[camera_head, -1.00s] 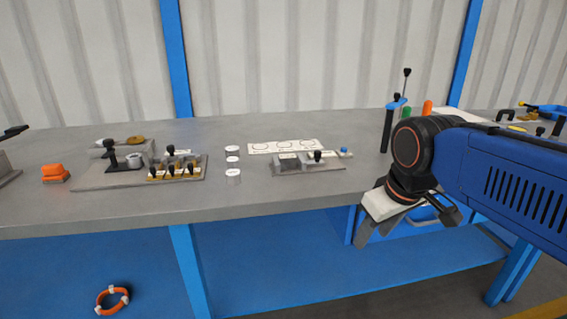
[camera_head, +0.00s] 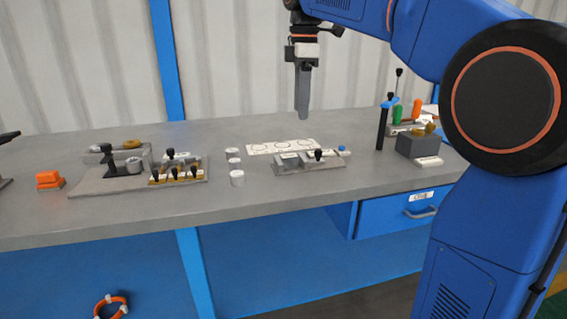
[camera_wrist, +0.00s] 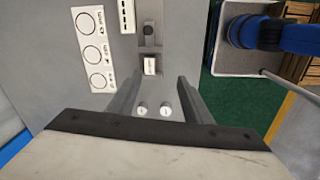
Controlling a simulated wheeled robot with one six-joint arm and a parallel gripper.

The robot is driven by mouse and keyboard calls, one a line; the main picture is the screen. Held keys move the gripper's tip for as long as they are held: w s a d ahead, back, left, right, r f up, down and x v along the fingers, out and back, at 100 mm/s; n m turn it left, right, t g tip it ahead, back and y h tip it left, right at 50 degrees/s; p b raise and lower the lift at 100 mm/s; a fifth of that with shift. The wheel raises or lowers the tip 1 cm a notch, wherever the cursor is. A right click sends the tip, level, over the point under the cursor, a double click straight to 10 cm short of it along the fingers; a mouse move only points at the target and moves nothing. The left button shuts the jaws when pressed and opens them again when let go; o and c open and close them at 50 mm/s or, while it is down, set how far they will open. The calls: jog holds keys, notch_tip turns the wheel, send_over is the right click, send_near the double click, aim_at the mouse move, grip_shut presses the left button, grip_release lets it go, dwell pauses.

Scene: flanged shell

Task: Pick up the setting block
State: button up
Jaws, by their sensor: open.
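A small grey fixture (camera_head: 322,167) stands on the bench, carrying grey blocks and a black knob (camera_head: 318,154). A grey block with a pale label (camera_head: 287,160) at its left end may be the setting block; I cannot read the label. In the wrist view a labelled piece (camera_wrist: 150,66) lies past the fingertips, below the black knob (camera_wrist: 148,30). My gripper (camera_head: 302,114) points down above the bench, over the fixture area and apart from it. In the wrist view my gripper (camera_wrist: 160,85) is open, with nothing held between its fingers.
White cylinders (camera_head: 237,178) stand left of the fixture. A card with circles (camera_head: 255,149) lies behind it. A grey tray (camera_head: 110,184) with several black-knobbed parts and an orange item (camera_head: 49,180) are further left. A grey box (camera_head: 415,146) and upright tools are right.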

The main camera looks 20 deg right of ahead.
jog(key=w+a+r+n, duration=0.1)
jog(key=w+a+n, duration=0.1)
jog(key=w, duration=0.1)
send_over(289, 155)
jog(key=f, duration=1.1)
jog(key=shift+s+d+f, duration=0.1)
jog(key=shift+s+f, duration=0.1)
jog(key=shift+s, duration=0.15)
jog(key=shift+w+f, duration=0.15)
jog(key=shift+f, duration=2.7)
grip_shut()
